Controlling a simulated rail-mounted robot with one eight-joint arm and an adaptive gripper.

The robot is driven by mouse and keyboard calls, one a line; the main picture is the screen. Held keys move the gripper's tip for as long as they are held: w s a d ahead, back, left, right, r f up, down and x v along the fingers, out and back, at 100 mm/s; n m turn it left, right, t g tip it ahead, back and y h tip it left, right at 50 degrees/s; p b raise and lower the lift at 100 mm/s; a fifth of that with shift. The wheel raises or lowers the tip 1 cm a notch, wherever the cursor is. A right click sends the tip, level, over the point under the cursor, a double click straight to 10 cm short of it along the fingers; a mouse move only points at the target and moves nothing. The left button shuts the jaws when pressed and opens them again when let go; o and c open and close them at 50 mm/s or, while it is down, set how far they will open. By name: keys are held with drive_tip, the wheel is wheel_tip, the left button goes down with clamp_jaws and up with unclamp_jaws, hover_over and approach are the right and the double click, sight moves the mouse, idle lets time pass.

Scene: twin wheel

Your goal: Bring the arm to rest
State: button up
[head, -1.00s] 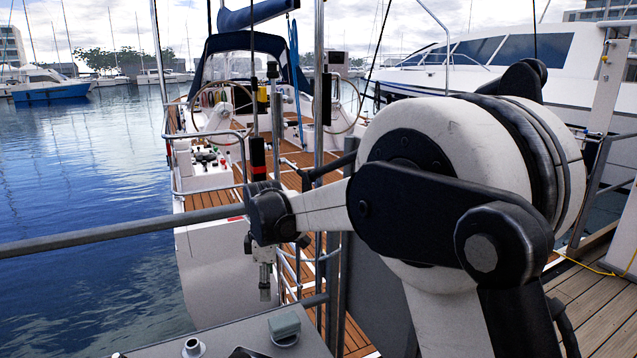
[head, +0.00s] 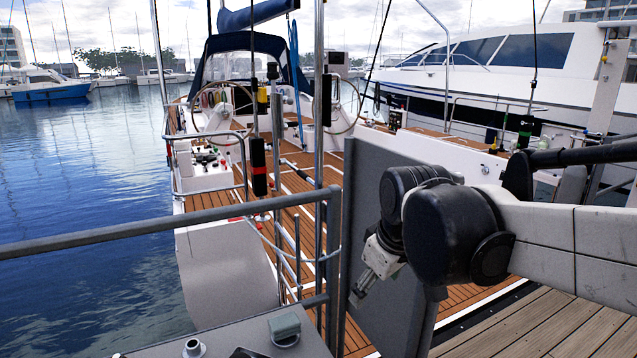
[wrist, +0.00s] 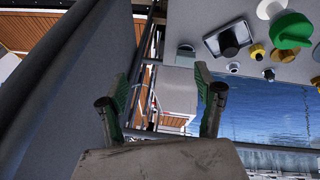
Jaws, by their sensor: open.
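My gripper (head: 356,298) hangs at the end of my folded arm at the right of the head view, pointing down and to the left. It is in front of a grey upright panel (head: 378,160) and right of the railing. In the wrist view my gripper (wrist: 160,92) shows two green-padded fingers spread apart with nothing between them. Beyond them lie part of the railing, a pale boat part and water.
A grey railing (head: 170,220) crosses the left foreground. A grey table top (head: 235,335) carries small fittings; in the wrist view it holds a green knob (wrist: 291,30) and several other parts. A sailing boat with a wooden deck (head: 300,185) lies beyond. Dock planks (head: 545,325) are at lower right.

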drive_tip(key=s+d+f+m+t, duration=0.1)
drive_tip(key=s+d+f+m, duration=0.1)
drive_tip(key=s+d+m, duration=0.2)
drive_tip(key=s+d+f+m+t+h, duration=0.1)
drive_tip(key=s+d, duration=0.4)
drive_tip(key=s, duration=0.6)
drive_tip(key=f+m, duration=0.1)
drive_tip(key=m, duration=0.1)
drive_tip(key=shift+d+f+m, duration=0.2)
drive_tip(key=shift+f+m, duration=0.05)
drive_tip(key=shift+m, duration=0.15)
